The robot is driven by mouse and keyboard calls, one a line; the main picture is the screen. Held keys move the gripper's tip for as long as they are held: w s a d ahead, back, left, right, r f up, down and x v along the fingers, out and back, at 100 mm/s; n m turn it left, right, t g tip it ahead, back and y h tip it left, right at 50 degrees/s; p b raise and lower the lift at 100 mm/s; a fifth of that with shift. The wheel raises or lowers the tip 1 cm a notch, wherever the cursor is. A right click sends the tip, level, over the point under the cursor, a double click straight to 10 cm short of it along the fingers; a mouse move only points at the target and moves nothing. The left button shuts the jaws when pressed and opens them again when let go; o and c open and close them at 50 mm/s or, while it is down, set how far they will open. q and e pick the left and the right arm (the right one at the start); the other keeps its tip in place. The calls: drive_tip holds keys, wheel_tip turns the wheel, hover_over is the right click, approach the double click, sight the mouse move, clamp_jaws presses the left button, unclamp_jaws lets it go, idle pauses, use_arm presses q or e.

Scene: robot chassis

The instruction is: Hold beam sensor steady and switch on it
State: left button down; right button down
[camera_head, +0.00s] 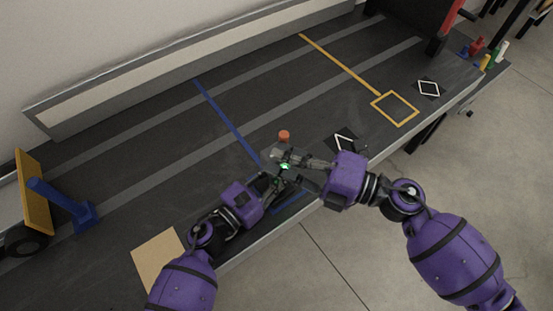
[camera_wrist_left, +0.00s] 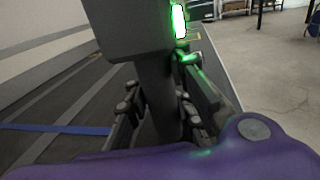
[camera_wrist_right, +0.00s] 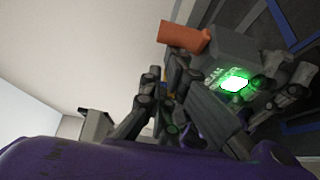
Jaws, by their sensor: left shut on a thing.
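The beam sensor (camera_head: 288,154) is a grey box with an orange cap (camera_head: 284,135) and a bright green light, standing at the table's front edge. In the left wrist view its box (camera_wrist_left: 125,30) sits on a dark round stem (camera_wrist_left: 157,95), with the light lit on its right side. My left gripper (camera_head: 278,180) is shut on the stem, below the box. My right gripper (camera_head: 302,166) is close to the lit face from the right. The right wrist view shows the box (camera_wrist_right: 238,50) just beyond its fingers, which partly overlap it. Whether they touch it is unclear.
The dark table (camera_head: 140,170) has a blue line (camera_head: 225,116), a yellow line with a square (camera_head: 395,108), and black-and-white markers (camera_head: 429,88). A tan board (camera_head: 157,259) lies front left. A blue stand (camera_head: 72,205) stands left. Coloured objects (camera_head: 478,48) are at the far right.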

use_arm(q)
drive_tip(key=shift+s+a+f, duration=0.1)
drive_tip(key=shift+a+f, duration=0.1)
use_arm(e)
drive_tip(key=shift+w+d, duration=0.1)
drive_tip(key=s+d, duration=0.6)
drive_tip(key=s, duration=0.1)
drive_tip(key=shift+d, duration=0.2)
drive_tip(key=shift+s, duration=0.1)
use_arm(q)
drive_tip(key=c, duration=1.4)
unclamp_jaws()
drive_tip(key=shift+c, duration=0.2)
drive_tip(key=shift+d+r, duration=0.1)
